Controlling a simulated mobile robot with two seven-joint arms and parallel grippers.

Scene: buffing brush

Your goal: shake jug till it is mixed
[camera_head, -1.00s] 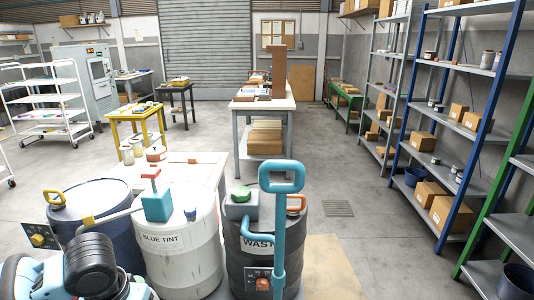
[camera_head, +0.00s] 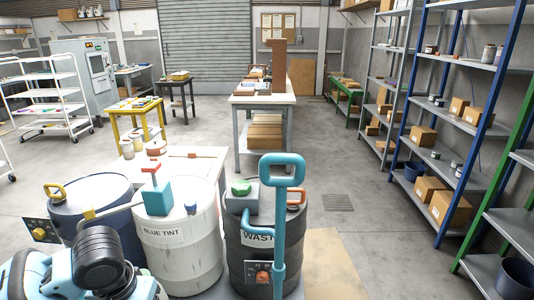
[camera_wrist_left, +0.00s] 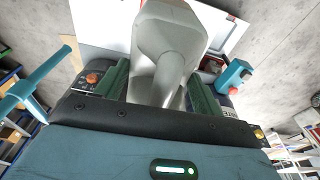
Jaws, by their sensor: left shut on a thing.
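In the left wrist view a pale grey jug-like vessel (camera_wrist_left: 172,30) sits between the green-padded fingers of my left gripper (camera_wrist_left: 160,88). The fingers press on its narrower part from both sides. Its contents cannot be seen. In the head view only part of my left arm shows at the bottom left; the held vessel is not visible there. My right gripper is in neither view.
A white drum marked BLUE TINT (camera_head: 180,255) stands between a dark blue drum (camera_head: 92,215) and a black waste drum (camera_head: 248,245). A tall turquoise handle (camera_head: 281,215) rises at the black drum. Shelves (camera_head: 470,120) line the right; floor (camera_head: 350,170) before them is clear.

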